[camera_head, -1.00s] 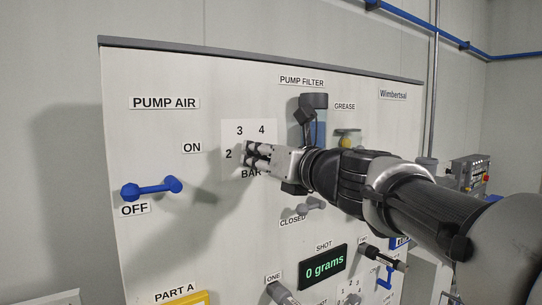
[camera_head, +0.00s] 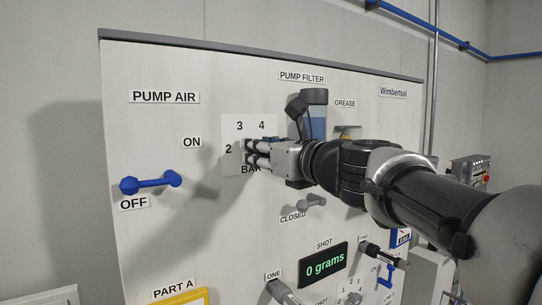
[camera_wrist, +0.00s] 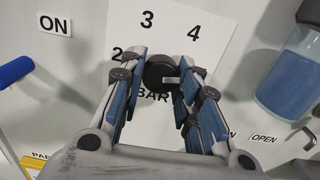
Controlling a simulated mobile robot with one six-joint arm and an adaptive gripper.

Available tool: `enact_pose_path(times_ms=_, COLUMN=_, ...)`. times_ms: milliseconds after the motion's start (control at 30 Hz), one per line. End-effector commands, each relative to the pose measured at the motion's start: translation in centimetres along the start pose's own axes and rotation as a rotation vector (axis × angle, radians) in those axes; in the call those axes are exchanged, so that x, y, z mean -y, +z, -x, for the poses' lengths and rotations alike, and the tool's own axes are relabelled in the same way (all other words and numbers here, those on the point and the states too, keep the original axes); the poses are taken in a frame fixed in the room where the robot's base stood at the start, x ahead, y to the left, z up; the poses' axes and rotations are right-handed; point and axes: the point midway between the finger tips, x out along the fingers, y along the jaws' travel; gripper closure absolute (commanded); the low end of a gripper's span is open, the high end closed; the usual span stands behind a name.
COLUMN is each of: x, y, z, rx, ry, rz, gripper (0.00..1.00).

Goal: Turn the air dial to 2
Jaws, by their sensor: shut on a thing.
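The air dial (camera_wrist: 158,70) is a dark round knob on a white scale plate (camera_wrist: 165,25) with 2, 3, 4 and BAR printed on it. In the wrist view a light pointer bar on the knob points right, away from the 2. My gripper (camera_wrist: 160,82) is shut on the knob, one finger on each side. In the head view my gripper (camera_head: 248,153) reaches from the right to the scale plate (camera_head: 232,125) and hides the knob. The right part of the scale is also covered there.
A blue pump air lever (camera_head: 151,183) lies left, near OFF. The pump filter (camera_head: 317,118) stands behind my wrist. A closed/open valve handle (camera_head: 312,204) sits just below my arm. The shot display (camera_head: 324,267) reads 0 grams. The panel above the scale is clear.

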Motion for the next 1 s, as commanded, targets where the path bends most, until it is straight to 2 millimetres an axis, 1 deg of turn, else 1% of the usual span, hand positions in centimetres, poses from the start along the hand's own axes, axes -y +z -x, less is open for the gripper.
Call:
enact_pose_path(times_ms=33, x=0.05, y=-0.36, z=-0.02, rx=-0.001, ry=-0.001, rz=0.041, gripper=0.94)
enact_pose_path(times_ms=1000, x=0.23, y=-0.35, z=-0.04, rx=-0.002, ry=-0.001, rz=0.965, gripper=0.94)
